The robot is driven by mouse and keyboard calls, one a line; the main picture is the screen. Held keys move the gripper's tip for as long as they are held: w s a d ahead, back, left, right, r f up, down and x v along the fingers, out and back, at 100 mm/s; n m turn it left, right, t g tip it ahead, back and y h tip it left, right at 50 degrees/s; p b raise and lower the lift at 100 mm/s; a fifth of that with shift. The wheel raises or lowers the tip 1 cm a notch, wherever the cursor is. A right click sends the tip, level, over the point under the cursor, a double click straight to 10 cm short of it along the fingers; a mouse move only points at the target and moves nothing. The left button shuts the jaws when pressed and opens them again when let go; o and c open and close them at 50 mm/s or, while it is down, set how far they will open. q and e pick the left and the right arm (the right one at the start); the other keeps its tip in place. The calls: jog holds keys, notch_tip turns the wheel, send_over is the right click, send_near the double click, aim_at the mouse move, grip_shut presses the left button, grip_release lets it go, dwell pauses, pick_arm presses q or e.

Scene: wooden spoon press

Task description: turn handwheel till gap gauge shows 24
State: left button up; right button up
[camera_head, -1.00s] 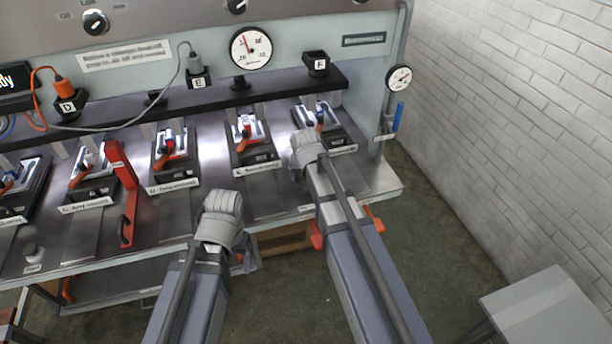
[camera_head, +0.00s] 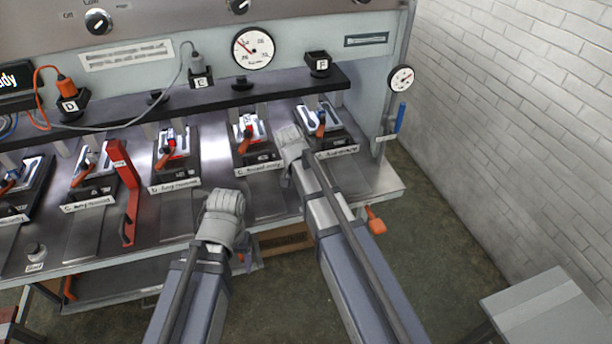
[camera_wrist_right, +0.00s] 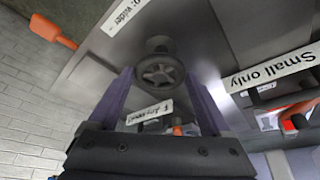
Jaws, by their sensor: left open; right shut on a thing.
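The handwheel (camera_wrist_right: 160,69) is a small dark spoked wheel in the right wrist view. My right gripper (camera_wrist_right: 159,82) is shut on it, a finger on either side of the rim. In the head view my right arm hides the wheel and that gripper. My left gripper (camera_head: 245,257) is open, small and partly hidden below its grey wrist, in front of the bench edge. A large white dial (camera_head: 253,48) has its needle pointing up and left. A smaller dial (camera_head: 401,78) sits at the right post. I cannot read which is the gap gauge.
The bench carries several black press stations with labels, and a red lever (camera_head: 124,178) stands between two of them. A dark bar (camera_head: 180,104) runs above them. A grey box (camera_head: 545,312) stands at the lower right. The floor between it and the bench is clear.

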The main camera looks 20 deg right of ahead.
jog(key=shift+s+d, duration=0.1)
jog(key=shift+d, duration=0.05)
jog(key=o, duration=1.2)
jog(key=shift+c, duration=0.2)
jog(key=shift+r, duration=0.15)
jog(key=p+v, duration=0.7)
jog(key=shift+r, duration=0.25)
jog(key=shift+s+f, duration=0.1)
jog(key=b+x, duration=0.7)
jog(key=shift+w+f, duration=0.2)
jog(key=shift+f, duration=0.15)
